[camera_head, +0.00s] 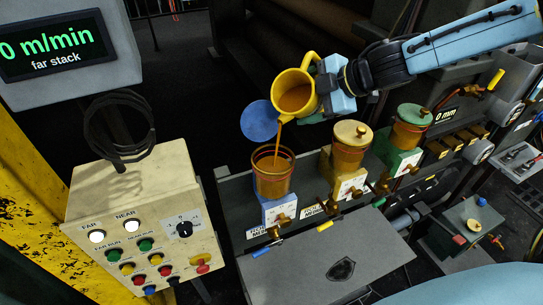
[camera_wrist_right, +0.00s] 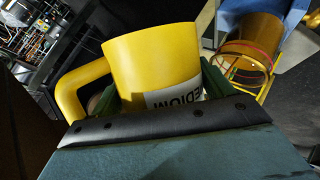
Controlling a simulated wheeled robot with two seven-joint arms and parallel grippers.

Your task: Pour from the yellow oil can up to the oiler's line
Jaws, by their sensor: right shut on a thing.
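My right gripper (camera_head: 326,88) is shut on the yellow oil can (camera_head: 288,82) and holds it in the air, tilted with its spout down to the left. Amber oil shows inside the can. A thin amber stream (camera_head: 277,146) falls from the spout into the open oiler (camera_head: 271,182) on the blue base. That oiler is clear with amber oil in it and red rings near its top; the exact level against the line cannot be told. Its blue lid (camera_head: 259,121) stands open behind. The can also shows in the right wrist view (camera_wrist_right: 150,58), its label partly hidden. My left gripper is out of view.
Two lidded oilers stand to the right, one on a yellow base (camera_head: 350,145) and one on a green base (camera_head: 408,127). A cream control box (camera_head: 135,200) with buttons is at left. A display (camera_head: 55,45) reads 0 ml/min, far stack. A grey plate (camera_head: 325,270) lies in front.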

